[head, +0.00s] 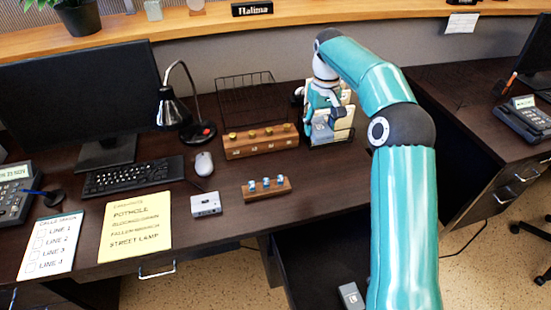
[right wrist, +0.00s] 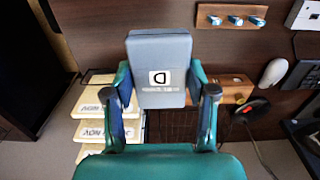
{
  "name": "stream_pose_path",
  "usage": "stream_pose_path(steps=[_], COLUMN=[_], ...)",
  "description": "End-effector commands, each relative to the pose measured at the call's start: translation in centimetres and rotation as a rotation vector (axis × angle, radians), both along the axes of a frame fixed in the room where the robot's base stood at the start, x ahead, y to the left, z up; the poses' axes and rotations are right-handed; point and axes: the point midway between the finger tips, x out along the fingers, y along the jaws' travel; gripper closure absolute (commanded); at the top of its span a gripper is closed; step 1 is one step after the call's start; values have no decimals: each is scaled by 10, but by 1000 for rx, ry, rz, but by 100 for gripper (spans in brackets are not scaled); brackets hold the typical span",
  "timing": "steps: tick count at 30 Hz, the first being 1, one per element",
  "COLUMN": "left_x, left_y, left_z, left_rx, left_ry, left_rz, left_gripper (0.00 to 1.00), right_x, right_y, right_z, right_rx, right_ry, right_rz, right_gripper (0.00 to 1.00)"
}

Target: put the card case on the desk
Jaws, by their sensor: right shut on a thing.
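The card case (right wrist: 160,55) is a grey-blue box with a dark letter on a white label. In the right wrist view it sits between the two fingers of my right gripper (right wrist: 160,90), which is shut on it. In the head view my right gripper (head: 321,108) is at the back of the desk (head: 330,185), in front of the tiered paper rack (head: 343,135). My left gripper is not in view.
A similar small grey case (head: 206,204) lies on the desk, and another (head: 350,296) lies lower down, beyond the desk's front edge. Two wooden peg blocks (head: 262,146) (head: 266,193), a lamp (head: 172,108) and a mouse (head: 203,164) stand nearby. The desk's right front is clear.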

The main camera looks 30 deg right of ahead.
Motion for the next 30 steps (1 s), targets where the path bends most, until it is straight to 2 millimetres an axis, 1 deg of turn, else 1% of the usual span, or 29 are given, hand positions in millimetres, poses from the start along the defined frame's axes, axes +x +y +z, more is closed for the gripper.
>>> stream_pose_path(steps=[2,5,15,18,21,26,30], left_x=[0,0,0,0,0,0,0], left_y=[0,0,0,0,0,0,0], left_z=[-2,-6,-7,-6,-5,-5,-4], left_rx=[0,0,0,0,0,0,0], left_ry=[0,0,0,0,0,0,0], left_rz=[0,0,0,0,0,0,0], left_gripper=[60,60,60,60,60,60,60], right_x=[-3,-6,-7,-6,-6,-6,-7], right_y=[-3,-5,-6,-6,-6,-7,-7], right_z=[-9,-29,-117,-136,-149,-158,-173], right_rx=[1,2,2,1,1,0,1], right_ry=[3,6,7,5,2,1,4], right_rz=[-6,-10,-13,-12,-13,-14,-14], right_gripper=[78,78,78,78,78,78,78])
